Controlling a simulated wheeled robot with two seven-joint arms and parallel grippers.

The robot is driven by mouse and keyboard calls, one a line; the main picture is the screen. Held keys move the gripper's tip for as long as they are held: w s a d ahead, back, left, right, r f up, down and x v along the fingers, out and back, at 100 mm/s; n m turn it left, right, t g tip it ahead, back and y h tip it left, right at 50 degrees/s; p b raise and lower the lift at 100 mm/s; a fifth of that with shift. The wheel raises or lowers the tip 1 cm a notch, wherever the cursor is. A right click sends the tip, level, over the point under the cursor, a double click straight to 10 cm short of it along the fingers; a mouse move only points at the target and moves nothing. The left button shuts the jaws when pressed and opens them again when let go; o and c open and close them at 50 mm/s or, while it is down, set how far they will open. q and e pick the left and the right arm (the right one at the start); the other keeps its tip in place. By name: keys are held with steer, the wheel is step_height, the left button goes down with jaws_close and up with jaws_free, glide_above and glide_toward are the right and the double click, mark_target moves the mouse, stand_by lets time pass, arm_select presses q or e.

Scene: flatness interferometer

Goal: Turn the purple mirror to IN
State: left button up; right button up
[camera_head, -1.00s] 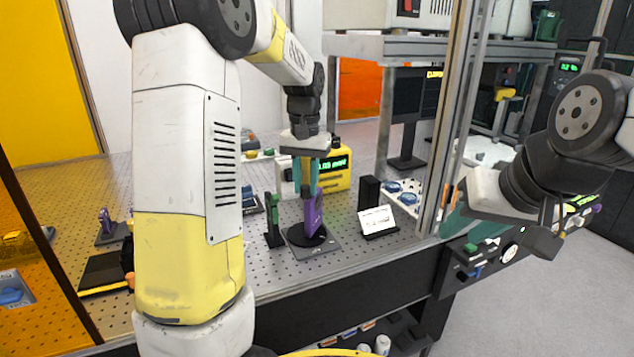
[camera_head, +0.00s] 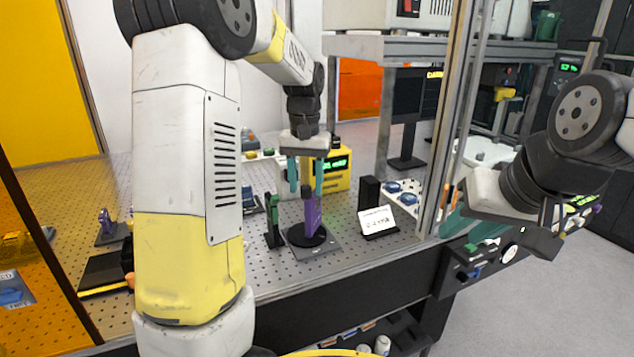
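The purple mirror (camera_head: 313,217) stands upright on a round black turntable on a dark square base plate (camera_head: 325,248) on the perforated bench. It is turned nearly edge-on to the camera. My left gripper (camera_head: 306,187) points straight down over it, with its two teal fingers apart. The fingertips are at about the height of the mirror's top, and I cannot tell whether either touches it. My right gripper (camera_head: 472,228) is at the right, outside the bench frame, with its teal fingers apart and nothing visible between them. Any IN mark on the base is too small to read.
A green-topped post (camera_head: 273,220) stands close left of the mirror. A white card (camera_head: 377,221) and a black block (camera_head: 369,191) stand to its right. A yellow meter (camera_head: 337,170) is behind. A metal upright (camera_head: 446,140) separates the bench from my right arm.

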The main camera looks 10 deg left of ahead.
arm_select(q)
step_height(320, 180, up, 7)
steer(key=shift+f, duration=0.1)
steer(key=shift+r, duration=0.5)
steer(key=shift+s, duration=0.15)
steer(key=s+d+t+h, duration=0.1)
steer(key=s+t, duration=0.5)
steer(key=s, duration=1.7)
steer(key=shift+d+f+h, duration=0.2)
steer(key=shift+f+h, duration=0.25)
steer(key=shift+h, duration=0.15)
